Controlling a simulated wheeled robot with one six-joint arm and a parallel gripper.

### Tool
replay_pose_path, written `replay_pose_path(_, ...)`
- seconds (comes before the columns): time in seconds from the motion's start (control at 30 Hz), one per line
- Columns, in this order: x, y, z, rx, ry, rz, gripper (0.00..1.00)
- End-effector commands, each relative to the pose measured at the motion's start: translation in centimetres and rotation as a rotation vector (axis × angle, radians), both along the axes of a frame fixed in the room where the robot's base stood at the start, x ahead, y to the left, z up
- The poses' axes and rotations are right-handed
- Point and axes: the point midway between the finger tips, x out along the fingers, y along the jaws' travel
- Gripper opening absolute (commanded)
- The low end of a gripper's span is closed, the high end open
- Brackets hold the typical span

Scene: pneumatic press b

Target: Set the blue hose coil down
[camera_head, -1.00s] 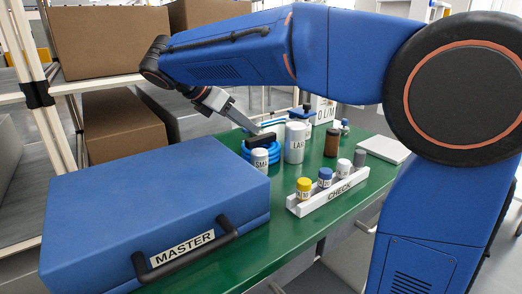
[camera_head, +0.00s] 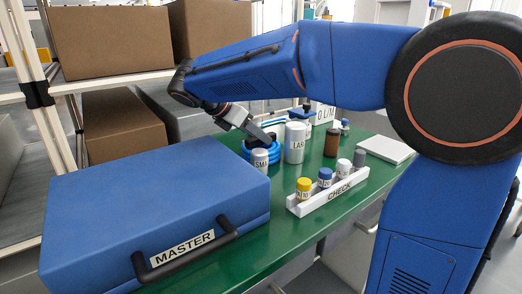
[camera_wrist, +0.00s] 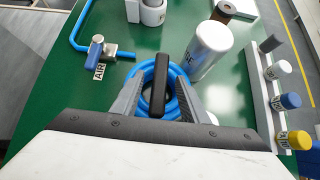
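The blue hose coil (camera_head: 262,152) rests on the green table behind the small white cylinder. In the wrist view the coil (camera_wrist: 145,76) lies below my gripper, with its black upright handle (camera_wrist: 158,85) in the middle. My gripper (camera_wrist: 158,82) is open, with one finger on each side of the handle. Blue hose shows in the gaps between the fingers and the handle. In the head view my gripper (camera_head: 266,137) reaches down to the coil from the upper left and hides most of the handle.
A white cylinder marked SMA (camera_head: 260,159) stands close in front of the coil. A larger white cylinder (camera_head: 295,142) and a brown bottle (camera_head: 332,142) stand to its right. A CHECK rack (camera_head: 330,194) holds several capped vials. A blue MASTER case (camera_head: 150,205) fills the left. An air valve (camera_wrist: 97,51) lies nearby.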

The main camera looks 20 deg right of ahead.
Motion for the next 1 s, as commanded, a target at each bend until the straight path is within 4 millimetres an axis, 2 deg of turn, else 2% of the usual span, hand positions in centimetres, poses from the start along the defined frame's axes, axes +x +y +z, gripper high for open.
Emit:
replay_pose_path(0.03,0.0,0.0,0.0,0.000,0.000,0.000,0.29)
replay_pose_path(0.13,0.0,0.0,0.0,0.000,0.000,0.000,0.05)
replay_pose_path(0.17,0.0,0.0,0.0,0.000,0.000,0.000,0.00)
replay_pose_path(0.5,0.0,0.0,0.1,0.000,0.000,0.000,0.00)
replay_pose_path(0.67,0.0,0.0,0.9,0.001,-0.002,0.001,0.00)
replay_pose_path(0.87,0.0,0.0,4.4,0.001,-0.004,-0.001,0.00)
replay_pose_path(1.0,0.1,0.1,7.9,0.002,-0.005,-0.001,0.00)
